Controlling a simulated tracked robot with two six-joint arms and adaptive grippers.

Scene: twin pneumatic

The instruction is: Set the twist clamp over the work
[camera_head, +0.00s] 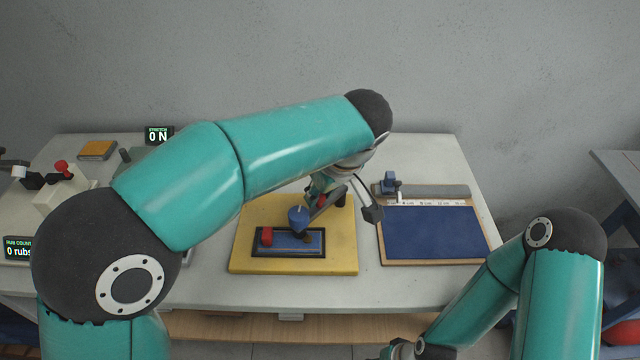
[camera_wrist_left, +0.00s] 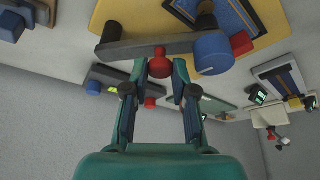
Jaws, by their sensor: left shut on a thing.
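The twist clamp is a grey arm (camera_wrist_left: 135,49) with a red knob (camera_wrist_left: 160,65) on its side and a blue cylinder (camera_wrist_left: 212,52) at one end. In the head view the blue end (camera_head: 298,217) sits over the blue work plate (camera_head: 288,243), which lies in a dark frame. Whether the blue end touches the plate cannot be told. The arm's other end is by a dark post (camera_wrist_left: 112,30). My left gripper (camera_wrist_left: 158,68) is shut on the red knob. In the head view my own wrist partly hides it.
A yellow board (camera_head: 250,210) carries the work, with a red block (camera_head: 267,237) at the plate's left. A blue mat (camera_head: 430,235) in a wooden frame lies to the right, with a grey bar and small blue slider (camera_head: 390,183) behind. Small fixtures stand at the left.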

